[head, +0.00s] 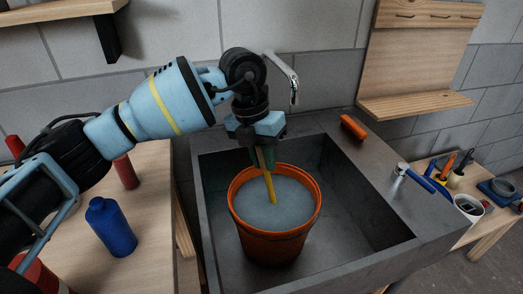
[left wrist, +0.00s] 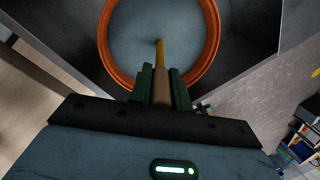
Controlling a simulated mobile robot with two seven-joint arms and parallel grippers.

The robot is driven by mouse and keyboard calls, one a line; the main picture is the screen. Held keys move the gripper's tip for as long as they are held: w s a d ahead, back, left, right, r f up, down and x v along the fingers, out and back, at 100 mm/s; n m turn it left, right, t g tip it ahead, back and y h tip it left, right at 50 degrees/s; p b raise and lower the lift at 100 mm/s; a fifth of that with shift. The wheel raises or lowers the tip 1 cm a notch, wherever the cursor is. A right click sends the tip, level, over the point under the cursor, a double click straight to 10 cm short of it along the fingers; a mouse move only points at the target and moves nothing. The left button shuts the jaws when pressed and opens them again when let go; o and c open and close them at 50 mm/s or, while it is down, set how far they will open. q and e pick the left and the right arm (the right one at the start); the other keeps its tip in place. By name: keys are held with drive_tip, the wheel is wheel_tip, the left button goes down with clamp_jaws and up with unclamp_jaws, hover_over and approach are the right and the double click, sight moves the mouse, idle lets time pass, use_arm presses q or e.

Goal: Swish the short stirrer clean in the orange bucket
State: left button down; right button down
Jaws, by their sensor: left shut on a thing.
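The orange bucket (head: 273,240) stands in the grey sink and holds cloudy grey liquid (head: 290,197). My left gripper (head: 262,155) is above the bucket, shut on a short yellow stirrer (head: 269,185). The stirrer points down, slightly tilted, and its lower end meets the liquid near the middle; any part below the surface is hidden. In the left wrist view, the stirrer (left wrist: 160,60) runs from between the fingers (left wrist: 160,85) into the liquid inside the bucket's orange rim (left wrist: 217,30). My right gripper is not in view.
The grey sink (head: 375,205) surrounds the bucket, with free room to its right. A tap (head: 284,75) is on the wall behind. An orange brush-like block (head: 353,127) lies on the sink's back edge. A blue bottle (head: 111,228) stands on the left bench. Tools lie at the right.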

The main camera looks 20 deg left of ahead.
use_arm(q)
drive_tip(key=shift+x, duration=1)
drive_tip(key=shift+w, duration=0.1)
